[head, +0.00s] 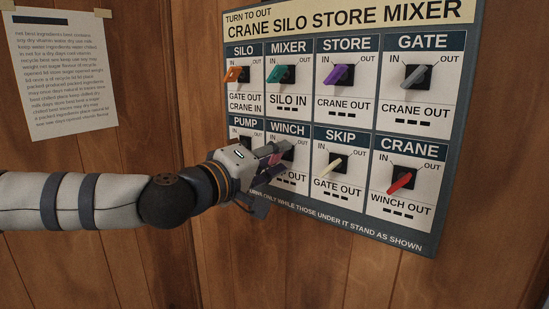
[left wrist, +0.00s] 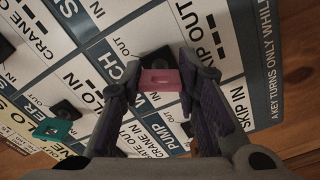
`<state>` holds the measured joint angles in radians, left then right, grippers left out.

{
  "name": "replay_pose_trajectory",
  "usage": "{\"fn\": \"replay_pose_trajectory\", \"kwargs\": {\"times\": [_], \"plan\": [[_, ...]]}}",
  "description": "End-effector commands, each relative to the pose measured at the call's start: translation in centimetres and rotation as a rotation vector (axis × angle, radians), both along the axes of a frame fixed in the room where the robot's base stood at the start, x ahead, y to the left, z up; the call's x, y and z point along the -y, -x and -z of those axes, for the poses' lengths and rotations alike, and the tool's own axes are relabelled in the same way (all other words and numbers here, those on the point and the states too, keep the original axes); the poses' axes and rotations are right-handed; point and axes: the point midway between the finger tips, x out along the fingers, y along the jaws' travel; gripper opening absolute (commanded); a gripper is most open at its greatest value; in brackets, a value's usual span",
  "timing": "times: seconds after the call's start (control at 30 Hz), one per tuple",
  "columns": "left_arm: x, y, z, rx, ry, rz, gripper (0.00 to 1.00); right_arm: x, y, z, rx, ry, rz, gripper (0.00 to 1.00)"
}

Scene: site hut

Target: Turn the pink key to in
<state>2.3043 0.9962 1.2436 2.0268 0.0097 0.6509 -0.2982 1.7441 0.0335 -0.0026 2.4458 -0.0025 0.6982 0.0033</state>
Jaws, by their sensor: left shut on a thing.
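The pink key (left wrist: 160,79) sits in the WINCH lock, in the lower row of the wall panel (head: 342,127). In the head view the gripper covers most of it. My left gripper (head: 275,157) reaches in from the left, and its fingers stand on either side of the key. In the left wrist view the left gripper (left wrist: 161,88) is shut on the pink key, which shows between the fingertips. My right gripper is in neither view.
Orange (head: 234,74), teal (head: 278,73), purple (head: 338,74) and grey (head: 414,75) keys stand in the upper row. The white SKIP key (head: 331,166) and red CRANE key (head: 399,183) are to the right. The PUMP lock is partly hidden. A paper notice (head: 65,70) hangs left.

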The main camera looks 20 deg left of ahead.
Motion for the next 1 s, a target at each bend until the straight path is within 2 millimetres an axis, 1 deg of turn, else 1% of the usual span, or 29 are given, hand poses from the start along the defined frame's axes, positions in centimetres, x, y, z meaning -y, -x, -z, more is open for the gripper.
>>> {"fn": "replay_pose_trajectory", "kwargs": {"times": [0.47, 1.0], "plan": [[0.0, 0.0, 0.0, -0.154, 0.422, 0.001, 0.02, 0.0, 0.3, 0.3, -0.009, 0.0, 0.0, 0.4], [0.0, 0.0, 0.0, -0.32, 0.878, 0.0, 0.02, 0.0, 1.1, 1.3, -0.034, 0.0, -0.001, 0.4]]}}
